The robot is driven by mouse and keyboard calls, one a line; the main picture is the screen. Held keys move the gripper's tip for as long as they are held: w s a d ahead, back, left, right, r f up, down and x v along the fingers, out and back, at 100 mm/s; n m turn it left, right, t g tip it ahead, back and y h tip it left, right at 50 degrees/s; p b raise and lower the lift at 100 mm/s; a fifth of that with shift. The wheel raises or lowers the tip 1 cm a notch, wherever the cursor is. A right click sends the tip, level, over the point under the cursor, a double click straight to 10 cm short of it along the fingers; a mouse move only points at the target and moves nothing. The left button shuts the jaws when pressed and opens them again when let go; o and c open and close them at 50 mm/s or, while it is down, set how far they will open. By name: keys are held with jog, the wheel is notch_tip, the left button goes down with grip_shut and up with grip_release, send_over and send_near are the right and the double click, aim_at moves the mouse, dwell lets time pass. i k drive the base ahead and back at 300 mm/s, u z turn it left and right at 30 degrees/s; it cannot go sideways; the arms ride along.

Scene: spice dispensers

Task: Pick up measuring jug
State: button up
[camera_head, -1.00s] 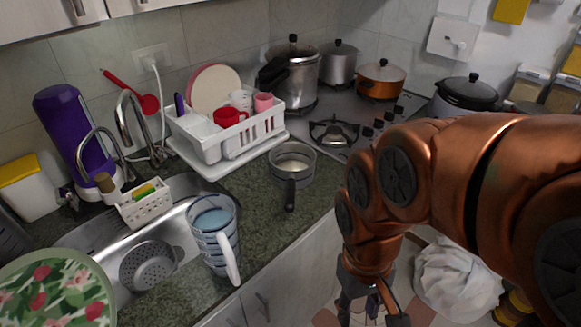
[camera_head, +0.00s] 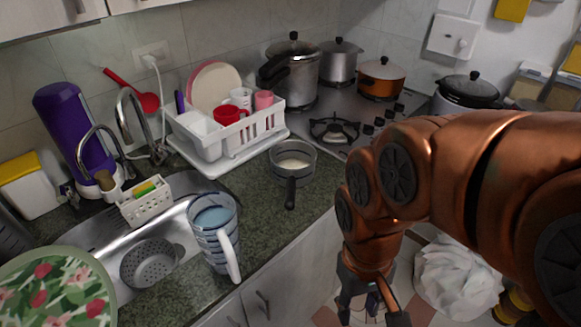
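The measuring jug (camera_head: 213,238) is clear with markings and a pale handle on its right side. It stands upright at the counter's front edge, beside the sink. My gripper (camera_head: 362,318) hangs low in front of the cabinets, to the right of the jug and apart from it. Its dark fingers point down and are spread apart, with nothing seen between them. The fingertips are partly cut off by the bottom of the picture.
A small saucepan (camera_head: 293,163) stands on the counter right of the jug, its handle toward the front edge. The sink (camera_head: 100,232) lies left of the jug. A floral plate (camera_head: 55,290) is at lower left. A white dish rack (camera_head: 225,135) stands behind. Counter between jug and saucepan is clear.

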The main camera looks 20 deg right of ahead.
aim_at(212, 216)
jog(key=u, duration=1.25)
jog(key=k, duration=1.25)
jog(key=u, duration=0.5)
jog(key=i, duration=0.45)
